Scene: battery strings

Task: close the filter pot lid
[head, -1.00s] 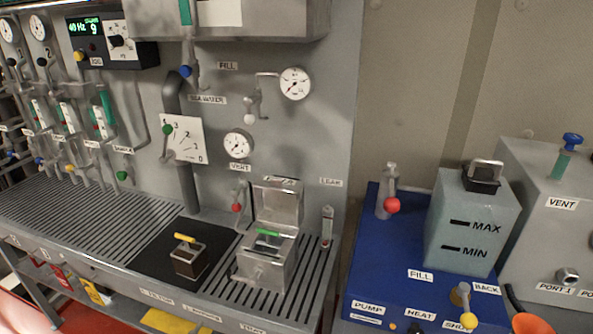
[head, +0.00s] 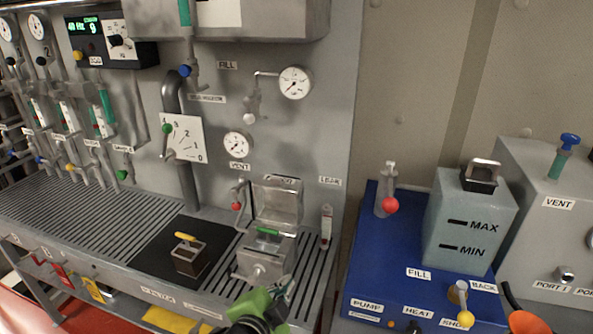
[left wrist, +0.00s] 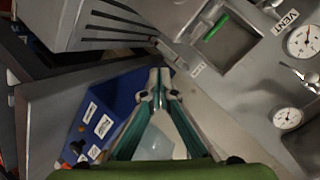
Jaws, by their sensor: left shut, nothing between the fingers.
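The filter pot (head: 262,265) is a grey metal box on the slatted bench top. Its lid (head: 277,203) stands open and upright at the back edge. A green-handled piece (head: 268,231) sits in the pot's opening. The open pot also shows in the left wrist view (left wrist: 238,52), with the green handle (left wrist: 215,28) inside. My left gripper (head: 284,291) is in front of and below the pot in the head view, apart from the lid. Its fingers (left wrist: 160,78) are together and empty in the left wrist view. My right gripper's fingers are not seen.
A small box with a yellow handle (head: 188,257) stands on a black mat (head: 150,252) left of the pot. A small valve (head: 237,205) and gauges are on the panel behind. A blue base (head: 395,270) with a tank (head: 468,220) stands to the right.

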